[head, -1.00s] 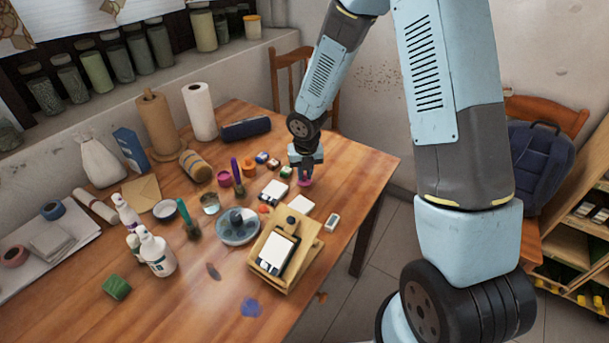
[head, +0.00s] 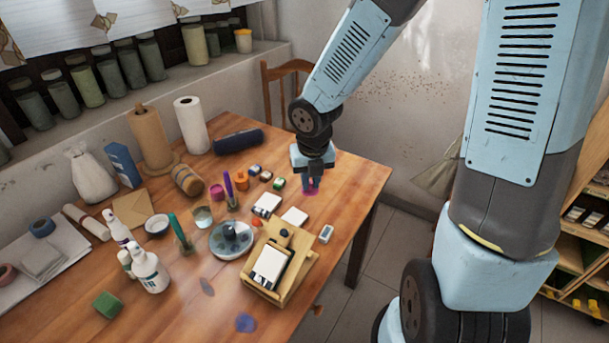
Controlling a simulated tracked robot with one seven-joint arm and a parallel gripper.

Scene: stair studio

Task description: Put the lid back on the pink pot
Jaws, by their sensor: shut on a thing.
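The pink pot (head: 217,192) is small and stands on the wooden table, left of a small orange pot (head: 242,181). My gripper (head: 311,184) points down over the right part of the table. It is shut on a small, flat pink thing (head: 311,191), which looks like the lid and shows just under the fingertips. I cannot tell whether the lid touches the tabletop. The pink pot is well to the left of my gripper, and its top is too small to make out clearly.
A purple pen in a holder (head: 230,196) stands close to the pink pot. Small paint blocks (head: 266,176) lie between the pot and my gripper. The table's right edge is close.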

